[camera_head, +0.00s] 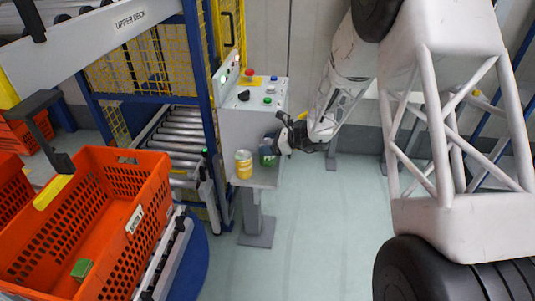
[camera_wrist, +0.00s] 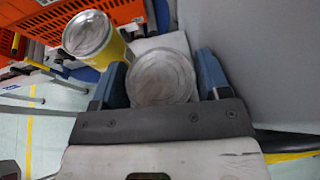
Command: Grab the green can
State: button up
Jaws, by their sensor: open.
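The green can (camera_head: 267,158) stands on the small shelf of the grey control post, partly hidden by my gripper (camera_head: 281,143) in the head view. In the wrist view, the round grey top of a can (camera_wrist: 162,77), which matches the green can's place, lies between the two blue fingers of my gripper (camera_wrist: 160,80). The fingers are apart, one on each side of it. I cannot tell whether either finger touches the can.
A yellow can (camera_head: 244,165) stands just left of the green can; it also shows in the wrist view (camera_wrist: 112,50). The control post (camera_head: 245,125) with coloured buttons rises behind. An orange tote (camera_head: 150,200) holding a green box (camera_head: 82,269) is at left.

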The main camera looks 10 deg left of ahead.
dwell(0.4)
jog(key=c, duration=0.8)
jog(key=shift+o, duration=0.2)
jog(key=shift+r, duration=0.15)
jog(key=shift+r, duration=0.7)
notch_tip(320, 180, up, 2)
jog(key=shift+r, duration=0.1)
jog(key=s+d, duration=0.3)
jog(key=s, duration=0.4)
jog(key=s+d+r, duration=0.1)
jog(key=s+d, duration=0.1)
jog(key=s, duration=0.6)
jog(key=shift+d, duration=0.4)
